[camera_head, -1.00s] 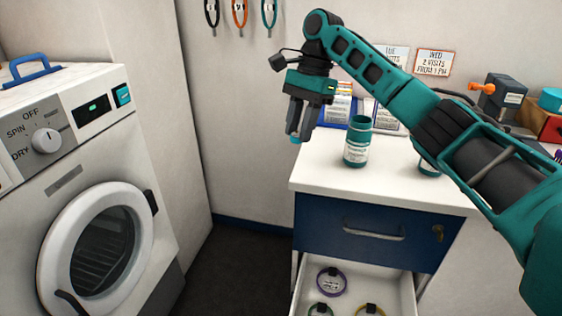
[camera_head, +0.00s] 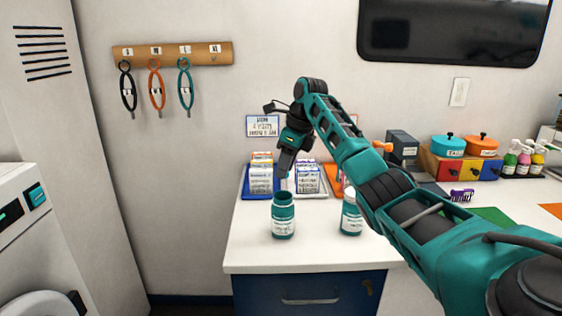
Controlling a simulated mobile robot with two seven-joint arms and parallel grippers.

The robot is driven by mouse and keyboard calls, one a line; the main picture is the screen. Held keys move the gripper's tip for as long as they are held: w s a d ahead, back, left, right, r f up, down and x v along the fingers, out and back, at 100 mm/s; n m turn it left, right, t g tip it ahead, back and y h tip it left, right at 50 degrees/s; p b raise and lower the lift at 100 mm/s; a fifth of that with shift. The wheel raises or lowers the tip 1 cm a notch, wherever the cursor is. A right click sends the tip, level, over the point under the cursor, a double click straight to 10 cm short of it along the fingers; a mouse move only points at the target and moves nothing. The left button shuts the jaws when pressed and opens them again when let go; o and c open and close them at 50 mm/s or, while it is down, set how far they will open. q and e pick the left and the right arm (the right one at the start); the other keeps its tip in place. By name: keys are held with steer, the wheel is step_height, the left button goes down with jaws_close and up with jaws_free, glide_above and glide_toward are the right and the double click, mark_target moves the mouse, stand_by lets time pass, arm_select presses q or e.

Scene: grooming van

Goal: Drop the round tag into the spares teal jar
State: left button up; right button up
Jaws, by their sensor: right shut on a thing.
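My right gripper (camera_head: 285,172) points down and is shut on a small teal thing at its fingertips, probably the round tag, mostly hidden by the fingers. It appears just above the mouth of an open teal jar (camera_head: 283,222) with a white label; the exact depth between them is hard to tell. A second teal jar (camera_head: 350,220) stands to the right, partly hidden by my right arm. The label print is too small to read, so I cannot tell which jar is the spares one. My left gripper is out of view.
Both jars stand on a white counter (camera_head: 255,250) above a blue drawer front (camera_head: 305,290). Behind them are a blue tray (camera_head: 247,188) of packets and a wall sign (camera_head: 262,126). Coloured bins (camera_head: 460,168) and bottles stand at the right. The counter's front left is clear.

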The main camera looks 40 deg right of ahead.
steer(key=shift+f, duration=2.25)
steer(key=o, duration=1.1)
steer(key=shift+c, duration=0.2)
steer(key=shift+r, duration=0.1)
steer(key=shift+r, duration=2.95)
